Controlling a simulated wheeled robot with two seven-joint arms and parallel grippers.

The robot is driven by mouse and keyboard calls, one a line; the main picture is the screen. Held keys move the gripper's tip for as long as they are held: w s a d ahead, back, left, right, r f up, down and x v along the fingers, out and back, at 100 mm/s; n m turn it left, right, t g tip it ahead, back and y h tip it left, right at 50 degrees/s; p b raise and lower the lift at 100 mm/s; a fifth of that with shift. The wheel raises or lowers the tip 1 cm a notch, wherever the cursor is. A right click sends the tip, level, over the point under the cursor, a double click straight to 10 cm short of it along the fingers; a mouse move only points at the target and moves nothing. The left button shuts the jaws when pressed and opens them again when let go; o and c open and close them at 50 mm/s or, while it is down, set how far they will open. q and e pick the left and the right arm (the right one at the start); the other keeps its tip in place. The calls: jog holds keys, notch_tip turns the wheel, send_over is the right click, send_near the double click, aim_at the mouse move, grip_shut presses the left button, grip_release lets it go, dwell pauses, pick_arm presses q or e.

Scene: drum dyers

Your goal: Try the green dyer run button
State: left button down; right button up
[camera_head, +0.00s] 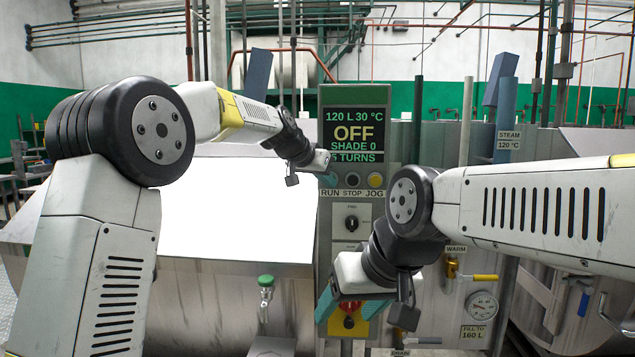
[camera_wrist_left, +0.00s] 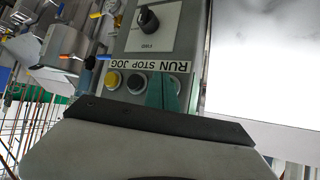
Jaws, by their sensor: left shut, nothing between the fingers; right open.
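The dyer's control panel (camera_head: 382,115) stands at the centre, its screen (camera_head: 353,135) reading OFF and SHADE 0. Below it are a dark STOP button (camera_head: 352,180) and a yellow JOG button (camera_head: 375,180). My left gripper (camera_head: 328,180) is shut and empty, its teal fingertips at the RUN position. In the left wrist view the fingertips (camera_wrist_left: 162,92) cover the RUN button, beside the dark STOP button (camera_wrist_left: 137,83); contact cannot be told. The green button itself is hidden. My right gripper (camera_head: 347,307) is open and empty, lower down, in front of a red-and-yellow switch (camera_head: 350,321).
A selector knob (camera_head: 351,223) sits below the buttons. A green-topped valve (camera_head: 265,287) juts out left of the panel. A yellow-handled valve (camera_head: 468,275) and a round gauge (camera_head: 482,306) lie to the right. The large pale drum (camera_head: 250,210) fills the left.

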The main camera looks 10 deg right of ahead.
pick_arm(q)
jog(key=shift+w, duration=0.2)
jog(key=shift+s, duration=0.1)
dwell(0.4)
jog(key=shift+s+a, duration=0.2)
jog(key=shift+s, duration=0.5)
jog(key=shift+s, duration=0.15)
jog(key=shift+s+a, duration=0.25)
jog(key=shift+s, duration=0.5)
jog(key=shift+s+a, duration=0.2)
jog(key=shift+s, duration=0.6)
jog(key=shift+s+a, duration=0.25)
jog(key=shift+s, duration=0.5)
jog(key=s+a+n+y, duration=0.2)
jog(key=s+a, duration=0.4)
jog(key=a, duration=0.6)
jog(key=s+a+f+n+y, duration=0.1)
jog(key=s+a+f+n, duration=0.1)
jog(key=s+a+f, duration=0.2)
jog(key=s+a+f+n+y, duration=0.1)
jog(key=s+a+f, duration=0.3)
jog(key=s+a, duration=0.5)
jog(key=s+a+f+n+g+y, duration=0.1)
jog(key=s+a+f+n, duration=0.2)
jog(key=s, duration=0.9)
jog(key=a+f, duration=0.2)
jog(key=a, duration=0.2)
jog(key=shift+n+y, duration=0.3)
